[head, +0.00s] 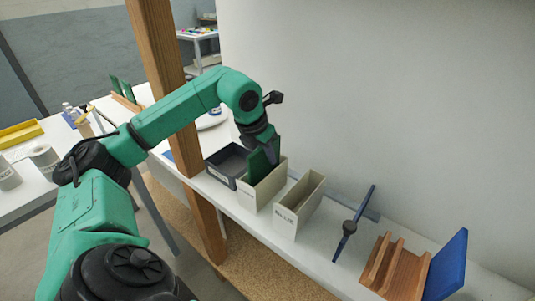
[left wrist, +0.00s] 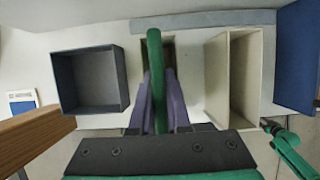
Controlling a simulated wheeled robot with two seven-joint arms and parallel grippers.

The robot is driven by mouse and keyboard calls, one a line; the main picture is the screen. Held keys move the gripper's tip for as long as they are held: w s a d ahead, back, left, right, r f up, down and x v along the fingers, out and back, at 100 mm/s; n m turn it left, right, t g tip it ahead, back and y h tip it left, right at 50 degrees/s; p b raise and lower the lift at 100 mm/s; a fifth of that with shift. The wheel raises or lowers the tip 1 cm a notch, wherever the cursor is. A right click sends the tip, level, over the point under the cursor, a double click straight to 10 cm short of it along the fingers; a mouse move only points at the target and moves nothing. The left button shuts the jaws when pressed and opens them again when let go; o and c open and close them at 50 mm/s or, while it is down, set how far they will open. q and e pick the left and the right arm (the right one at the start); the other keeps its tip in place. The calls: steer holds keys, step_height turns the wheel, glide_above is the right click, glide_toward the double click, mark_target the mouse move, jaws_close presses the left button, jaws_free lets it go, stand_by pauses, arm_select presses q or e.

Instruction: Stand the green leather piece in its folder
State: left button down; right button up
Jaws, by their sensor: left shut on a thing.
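The green leather piece (head: 262,161) is a flat upright panel. My left gripper (head: 262,143) is shut on its upper part, from above. The piece stands in or just over the opening of a labelled beige folder box (head: 262,192), and the front wall seems to hide its lower edge. In the left wrist view, the green piece (left wrist: 155,70) is edge-on between the two purplish fingers (left wrist: 157,100). The folder box is mostly hidden there behind the piece and fingers. Whether the piece touches the bottom cannot be seen.
A dark grey bin (head: 224,165) stands left of the folder box. A wooden post (head: 172,80) rises close to my left arm.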

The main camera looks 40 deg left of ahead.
stand_by(0.4)
arm_select(q)
steer(key=c, duration=0.8)
jaws_free()
steer(key=p+v, duration=0.2)
steer(key=v, duration=1.2)
steer(key=shift+s+d+r, duration=0.1)
steer(key=shift+s+r, duration=0.15)
